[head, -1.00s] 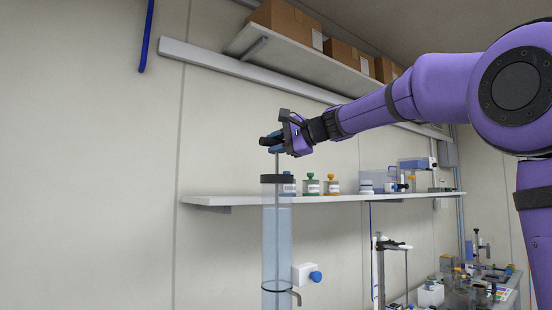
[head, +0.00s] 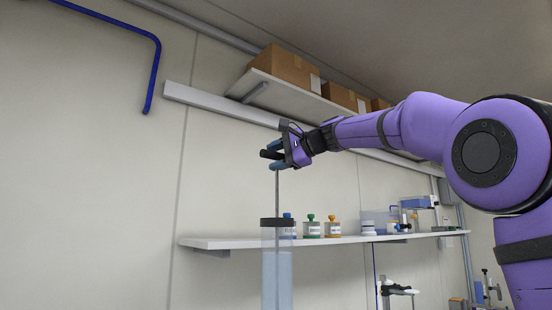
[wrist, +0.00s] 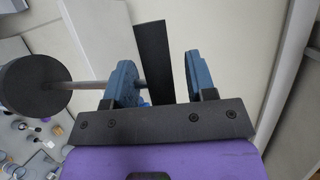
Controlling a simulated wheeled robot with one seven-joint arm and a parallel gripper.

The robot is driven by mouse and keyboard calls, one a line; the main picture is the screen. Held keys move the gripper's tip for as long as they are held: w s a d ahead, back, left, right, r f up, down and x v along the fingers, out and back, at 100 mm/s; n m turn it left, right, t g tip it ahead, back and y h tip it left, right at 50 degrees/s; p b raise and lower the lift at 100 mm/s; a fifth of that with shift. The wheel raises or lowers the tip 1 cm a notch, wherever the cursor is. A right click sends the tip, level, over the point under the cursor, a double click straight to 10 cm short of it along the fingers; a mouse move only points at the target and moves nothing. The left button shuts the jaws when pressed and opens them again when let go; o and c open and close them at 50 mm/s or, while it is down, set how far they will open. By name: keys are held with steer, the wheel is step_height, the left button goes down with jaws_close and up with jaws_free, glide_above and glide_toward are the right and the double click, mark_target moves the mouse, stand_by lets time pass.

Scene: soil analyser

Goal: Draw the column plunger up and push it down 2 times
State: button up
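The plunger's grey rod (head: 277,195) rises from the dark cap (head: 277,222) of a clear upright column (head: 277,270) in the head view. A good length of rod stands above the cap. My gripper (head: 275,154) is at the rod's top. Its blue fingers lie one above and one below the black plunger handle (head: 269,154). In the wrist view the handle (wrist: 155,55) passes between the fingers, close to the left one, with a gap to the right one. The cap (wrist: 34,85) and rod (wrist: 90,85) show at left. The column's lower end is out of view.
A wall shelf (head: 250,242) behind the column carries several lidded jars (head: 312,228) and other equipment. A higher shelf (head: 300,93) holds cardboard boxes (head: 285,68). A blue pipe (head: 155,75) runs on the wall at upper left.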

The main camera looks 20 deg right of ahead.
steer(key=shift+s, duration=0.1)
steer(key=v, duration=1)
steer(key=shift+s+d, duration=0.25)
stand_by(0.3)
